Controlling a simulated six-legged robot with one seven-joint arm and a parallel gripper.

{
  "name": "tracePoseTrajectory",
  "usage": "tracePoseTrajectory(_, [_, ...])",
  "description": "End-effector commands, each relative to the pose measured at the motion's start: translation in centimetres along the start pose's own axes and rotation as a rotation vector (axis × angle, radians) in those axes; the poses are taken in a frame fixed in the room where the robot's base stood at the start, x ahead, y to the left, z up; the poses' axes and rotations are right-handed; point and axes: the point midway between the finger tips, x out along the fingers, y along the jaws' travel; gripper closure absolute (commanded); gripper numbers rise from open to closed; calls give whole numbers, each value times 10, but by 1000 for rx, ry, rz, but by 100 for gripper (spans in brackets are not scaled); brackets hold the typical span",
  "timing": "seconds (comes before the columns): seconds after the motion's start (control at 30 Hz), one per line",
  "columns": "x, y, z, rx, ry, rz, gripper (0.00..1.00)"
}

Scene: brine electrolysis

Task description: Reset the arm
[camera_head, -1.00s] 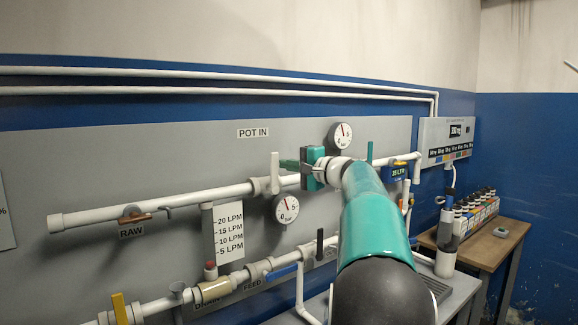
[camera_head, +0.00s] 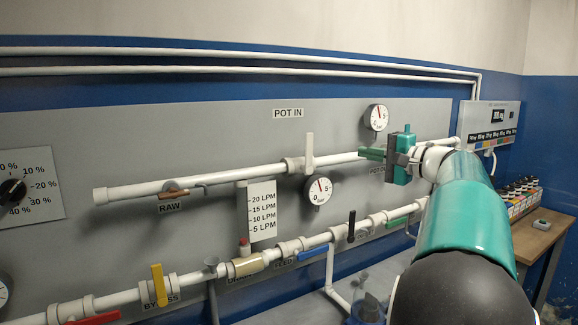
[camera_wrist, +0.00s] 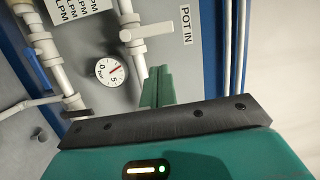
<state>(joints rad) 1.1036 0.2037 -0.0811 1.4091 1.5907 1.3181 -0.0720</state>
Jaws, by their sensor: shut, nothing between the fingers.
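My gripper (camera_head: 372,153) is in front of the upper white pipe in the head view, to the right of the POT IN valve and below the upper gauge. Its green fingers are together and empty, pointing left. In the wrist view the closed fingers (camera_wrist: 157,86) point toward the grey panel, beside a white-handled valve (camera_wrist: 146,33) and the POT IN label (camera_wrist: 186,25). My arm is stretched forward from the lower right of the head view. I cannot tell the exact gap between the fingers and the pipe.
The grey panel (camera_head: 130,150) carries pipes, valves and gauges. A round gauge (camera_head: 319,191) sits below the upper pipe (camera_head: 230,176). A yellow-handled valve (camera_head: 159,285) is at lower left. A wooden table (camera_head: 540,240) with several bottles (camera_head: 522,194) stands at right.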

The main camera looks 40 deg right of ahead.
Motion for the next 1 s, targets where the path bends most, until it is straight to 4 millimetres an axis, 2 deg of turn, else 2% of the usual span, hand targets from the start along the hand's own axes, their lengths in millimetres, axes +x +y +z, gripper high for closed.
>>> tracePoseTrajectory(0.23, [3, 1, 4, -1, -6, 7, 100])
tracePoseTrajectory(0.37, [24, 10, 36, -13, -50, 69, 100])
tracePoseTrajectory(0.47, [48, 26, 87, -40, -114, 168, 100])
tracePoseTrajectory(0.53, [62, 43, 131, -73, -168, 255, 100])
tracePoseTrajectory(0.7, [74, 90, 239, -205, -307, 466, 100])
tracePoseTrajectory(0.77, [70, 108, 277, -270, -358, 538, 100])
tracePoseTrajectory(0.8, [65, 121, 301, -319, -394, 586, 100])
tracePoseTrajectory(0.87, [54, 141, 336, -405, -446, 654, 100])
tracePoseTrajectory(0.9, [45, 154, 358, -468, -479, 695, 100])
tracePoseTrajectory(1.0, [18, 186, 403, -639, -560, 785, 100])
